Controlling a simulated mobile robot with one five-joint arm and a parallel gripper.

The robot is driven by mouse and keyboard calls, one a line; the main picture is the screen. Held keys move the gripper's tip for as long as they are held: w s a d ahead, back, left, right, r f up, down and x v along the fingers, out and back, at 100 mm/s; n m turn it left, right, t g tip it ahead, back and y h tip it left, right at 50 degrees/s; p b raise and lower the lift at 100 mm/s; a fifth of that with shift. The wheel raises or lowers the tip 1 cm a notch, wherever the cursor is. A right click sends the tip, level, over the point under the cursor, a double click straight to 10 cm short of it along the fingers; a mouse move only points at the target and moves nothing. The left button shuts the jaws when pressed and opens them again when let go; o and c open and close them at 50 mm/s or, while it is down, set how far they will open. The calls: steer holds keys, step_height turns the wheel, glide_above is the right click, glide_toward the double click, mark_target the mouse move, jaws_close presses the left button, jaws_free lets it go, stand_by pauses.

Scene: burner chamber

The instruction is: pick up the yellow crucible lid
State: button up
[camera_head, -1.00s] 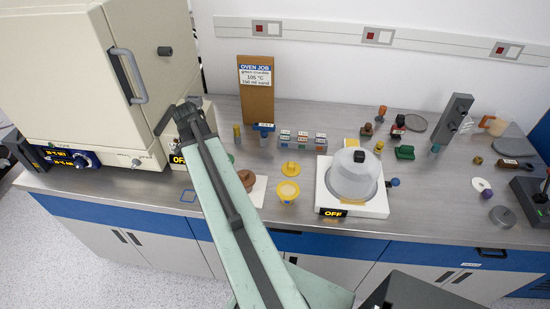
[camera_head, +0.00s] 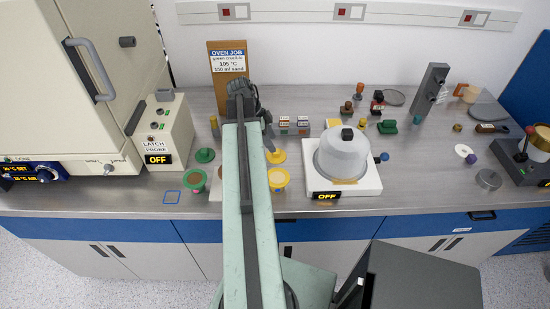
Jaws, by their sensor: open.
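The yellow crucible lid (camera_head: 278,157) lies on the bench behind the yellow crucible (camera_head: 278,180). My arm reaches up the middle of the picture, and my gripper (camera_head: 269,146) hangs down from its far end, over or just beside the lid. The gripper covers the lid's upper left part and its knob. My gripper is open. I cannot tell from this view how far above the lid the fingertips are, or whether they touch it.
A green lid (camera_head: 205,155) and a green crucible (camera_head: 194,181) stand left of my arm. A white unit with a grey dome (camera_head: 341,157) stands close on the right. The sign board (camera_head: 222,92) and small labelled blocks (camera_head: 303,125) are behind. The bench front is mostly clear.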

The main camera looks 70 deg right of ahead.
steer(key=b+x, duration=0.5)
steer(key=shift+w+f, duration=0.15)
steer(key=shift+f, duration=0.1)
steer(key=shift+r, duration=0.2)
jaws_close()
step_height(320, 180, up, 10)
steer(key=p, duration=1)
